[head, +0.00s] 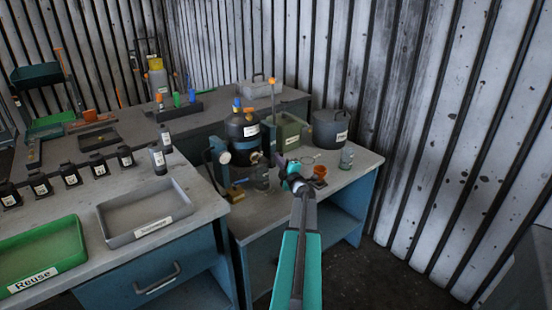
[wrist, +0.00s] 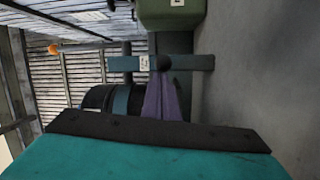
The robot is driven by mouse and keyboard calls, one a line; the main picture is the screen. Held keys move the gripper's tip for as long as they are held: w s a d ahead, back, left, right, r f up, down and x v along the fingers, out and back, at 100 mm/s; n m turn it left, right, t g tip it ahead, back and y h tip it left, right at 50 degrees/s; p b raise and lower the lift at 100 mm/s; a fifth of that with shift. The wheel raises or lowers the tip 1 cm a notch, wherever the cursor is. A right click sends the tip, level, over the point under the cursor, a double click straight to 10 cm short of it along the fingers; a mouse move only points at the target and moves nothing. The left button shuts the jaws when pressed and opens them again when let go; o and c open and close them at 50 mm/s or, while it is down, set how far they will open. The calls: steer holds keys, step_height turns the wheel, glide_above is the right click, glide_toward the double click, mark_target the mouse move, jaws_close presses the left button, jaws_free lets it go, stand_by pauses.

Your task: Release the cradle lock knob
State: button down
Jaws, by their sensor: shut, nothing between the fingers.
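My gripper (head: 281,160) is at the end of my teal arm, over the right-hand bench. In the wrist view its purple fingers (wrist: 164,96) are together with nothing between them. Just beyond the fingertips is a blue-green bar with a small pale label (wrist: 144,63) and a dark, round, knob-like part (wrist: 162,63). I cannot tell for sure that this is the cradle lock knob, or whether the fingers touch it. In the head view my gripper hides this spot. A dark labelled vessel (head: 241,132) stands just left of my gripper.
A green box (head: 291,133), a grey pot (head: 330,127), a glass jar (head: 346,158) and an orange cup (head: 320,171) stand close around my gripper. A gauge stand (head: 219,158) is to the left. Grey (head: 145,209) and green (head: 40,255) trays lie on the left bench.

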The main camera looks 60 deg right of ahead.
steer(key=shift+s+a, duration=0.1)
steer(key=shift+s, duration=0.4)
